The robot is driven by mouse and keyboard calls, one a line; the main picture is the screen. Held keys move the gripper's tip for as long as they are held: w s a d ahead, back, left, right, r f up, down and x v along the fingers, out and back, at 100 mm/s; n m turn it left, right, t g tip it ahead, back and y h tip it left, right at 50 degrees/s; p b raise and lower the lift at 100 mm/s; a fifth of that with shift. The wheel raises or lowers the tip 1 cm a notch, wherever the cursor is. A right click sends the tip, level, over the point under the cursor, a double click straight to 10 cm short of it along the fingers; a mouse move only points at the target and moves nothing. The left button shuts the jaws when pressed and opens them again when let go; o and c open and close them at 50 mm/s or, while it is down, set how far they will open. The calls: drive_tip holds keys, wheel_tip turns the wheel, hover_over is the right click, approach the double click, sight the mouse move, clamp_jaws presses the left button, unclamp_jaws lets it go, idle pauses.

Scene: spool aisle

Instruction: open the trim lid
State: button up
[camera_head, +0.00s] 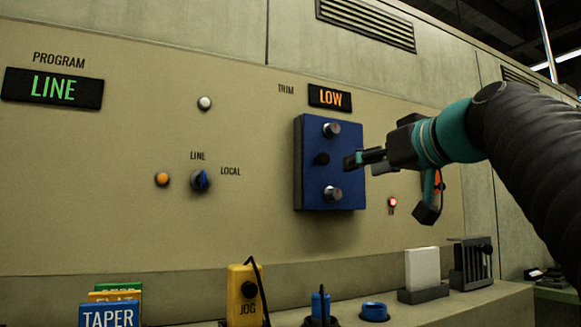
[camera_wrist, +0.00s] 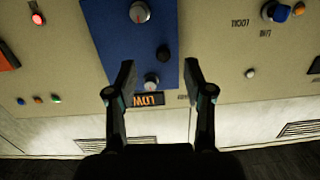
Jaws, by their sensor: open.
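The trim box (camera_head: 313,180) is a blue box on the wall panel below the "TRIM" label and the orange "LOW" display (camera_head: 330,97). Its blue front carries an upper silver knob (camera_head: 331,129), a black knob (camera_head: 321,159) and a lower silver knob (camera_head: 332,193). No separate lid or open gap shows. The blue front (camera_wrist: 120,35) is also in the upside-down wrist view. My gripper (camera_head: 361,158) is open and empty, in front of the box's right side. In the wrist view its fingers (camera_wrist: 160,78) appear either side of the upper silver knob (camera_wrist: 152,82); contact cannot be told.
A selector knob (camera_head: 201,180) and an orange button (camera_head: 162,179) are left of the box. A red button (camera_head: 393,202) and an orange-black object (camera_head: 430,197) are at right. A ledge below holds a yellow JOG pendant (camera_head: 245,295), a blue ring (camera_head: 374,311) and a white block (camera_head: 422,269).

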sight(325, 157)
drive_tip(key=shift+n+t+y, duration=0.3)
drive_tip(key=shift+n, duration=0.2)
drive_tip(key=w+a+r+p, duration=0.1)
drive_tip(key=w, duration=0.3)
drive_tip(key=w+a+r+p, duration=0.1)
drive_tip(key=w+a, duration=0.1)
drive_tip(key=w, duration=0.2)
drive_tip(key=w+a+r, duration=0.1)
drive_tip(key=w+a, duration=0.1)
drive_tip(key=w, duration=0.2)
drive_tip(key=shift+w+a+r+p, duration=0.15)
drive_tip(key=shift+a+r+p, duration=0.05)
drive_tip(key=shift+p, duration=0.2)
clamp_jaws()
